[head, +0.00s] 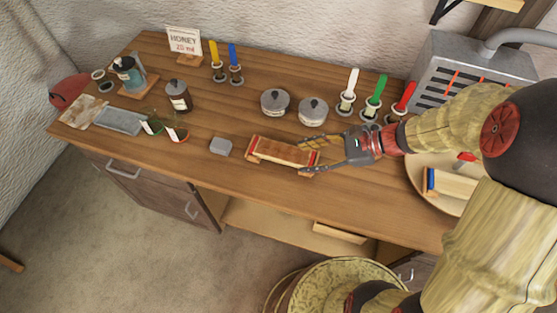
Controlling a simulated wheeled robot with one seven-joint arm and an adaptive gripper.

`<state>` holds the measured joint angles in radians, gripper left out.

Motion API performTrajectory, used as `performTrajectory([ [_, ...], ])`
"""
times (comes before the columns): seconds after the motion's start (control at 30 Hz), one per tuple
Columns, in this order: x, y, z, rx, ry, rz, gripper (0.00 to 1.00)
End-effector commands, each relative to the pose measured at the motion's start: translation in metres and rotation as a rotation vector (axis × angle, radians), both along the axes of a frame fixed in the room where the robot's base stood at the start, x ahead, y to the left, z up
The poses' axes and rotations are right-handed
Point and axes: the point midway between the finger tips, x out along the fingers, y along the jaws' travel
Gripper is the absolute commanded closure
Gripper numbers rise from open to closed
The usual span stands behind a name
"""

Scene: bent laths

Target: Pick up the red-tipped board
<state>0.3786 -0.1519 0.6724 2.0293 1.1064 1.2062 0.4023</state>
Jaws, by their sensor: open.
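My gripper (305,157) is open and comes in from the right. Its two fingers reach along the far and near sides of the board's right end. Whether either finger touches the board cannot be told.
Two lidded pots (275,102) and several coloured candles, including a green one (376,89), stand behind. A round tray (421,184) at right holds a blue-tipped board (453,184). The counter's front strip is clear.

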Motion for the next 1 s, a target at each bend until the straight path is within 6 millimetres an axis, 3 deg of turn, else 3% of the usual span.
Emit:
performTrajectory([
  [0.03, 0.011, -0.005, -0.02, 0.066, 0.052, -0.076, 0.5],
  [0.1, 0.024, -0.011, -0.032, 0.134, 0.099, -0.155, 0.46],
  [0.33, 0.04, -0.014, -0.047, 0.216, 0.151, -0.25, 0.33],
  [0.4, 0.042, -0.008, -0.05, 0.216, 0.151, -0.25, 0.3],
  [1.0, 0.065, 0.05, -0.07, 0.213, 0.149, -0.247, 0.3],
])
